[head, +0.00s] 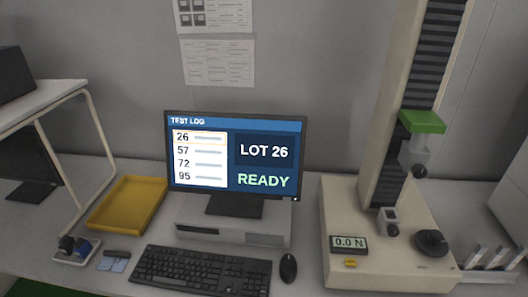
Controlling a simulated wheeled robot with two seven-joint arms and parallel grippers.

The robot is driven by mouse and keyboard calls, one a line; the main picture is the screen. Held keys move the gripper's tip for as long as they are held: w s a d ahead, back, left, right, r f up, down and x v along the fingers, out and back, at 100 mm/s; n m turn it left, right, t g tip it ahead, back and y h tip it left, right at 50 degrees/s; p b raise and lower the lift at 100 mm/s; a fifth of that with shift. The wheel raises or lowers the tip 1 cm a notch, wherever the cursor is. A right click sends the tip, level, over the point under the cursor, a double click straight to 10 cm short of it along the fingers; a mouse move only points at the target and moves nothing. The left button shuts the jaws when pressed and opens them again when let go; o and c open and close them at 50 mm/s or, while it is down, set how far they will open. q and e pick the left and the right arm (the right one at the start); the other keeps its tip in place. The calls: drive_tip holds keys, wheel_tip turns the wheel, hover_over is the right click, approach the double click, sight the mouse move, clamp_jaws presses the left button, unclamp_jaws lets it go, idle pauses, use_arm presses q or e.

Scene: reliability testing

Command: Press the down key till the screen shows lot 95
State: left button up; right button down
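The monitor screen (236,152) stands at the middle of the bench and shows "TEST LOG". Its list reads 26, 57, 72 and 95, and the top row, 26, is outlined. The right side of the screen reads "LOT 26" and "READY". The black keyboard (200,270) lies in front of the monitor at the bottom of the head view. Its keys are too small to read, so I cannot make out the down key. Neither of my grippers is in view.
A black mouse (288,267) lies right of the keyboard. A test stand (388,265) with a "0.0 N" display stands to the right. A yellow tray (128,205) is at the left.

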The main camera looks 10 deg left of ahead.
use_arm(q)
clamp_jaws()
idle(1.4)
